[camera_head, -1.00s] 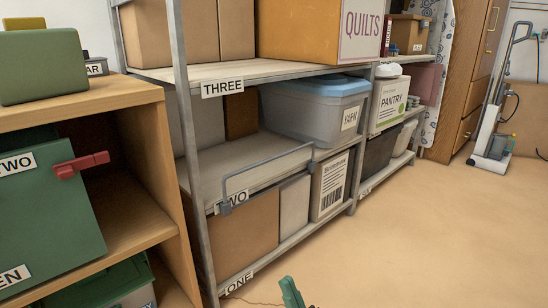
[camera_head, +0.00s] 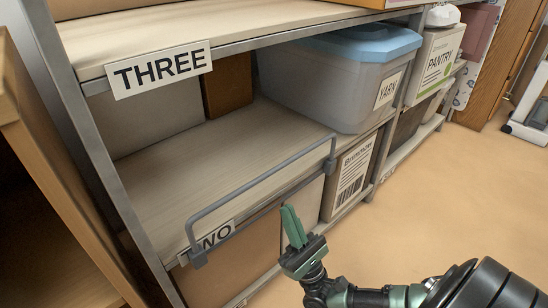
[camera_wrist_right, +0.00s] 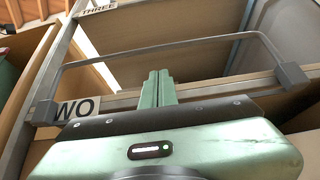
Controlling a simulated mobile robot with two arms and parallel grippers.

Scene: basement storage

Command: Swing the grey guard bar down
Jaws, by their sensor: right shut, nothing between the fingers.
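The grey guard bar (camera_head: 265,177) is a thin U-shaped rail across the front edge of shelf TWO. It stands raised above the edge, its ends in grey brackets at the left (camera_head: 197,258) and right. My right gripper (camera_head: 290,212) is shut and empty, green fingers pointing up, in front of the shelf and below the bar's right half. In the right wrist view the bar (camera_wrist_right: 160,49) spans above the shut fingertips (camera_wrist_right: 158,74), with a gap showing between them. The left gripper is not in view.
Boxes, one with a barcode (camera_head: 352,175), stand below. A wooden cabinet (camera_head: 55,190) is at left.

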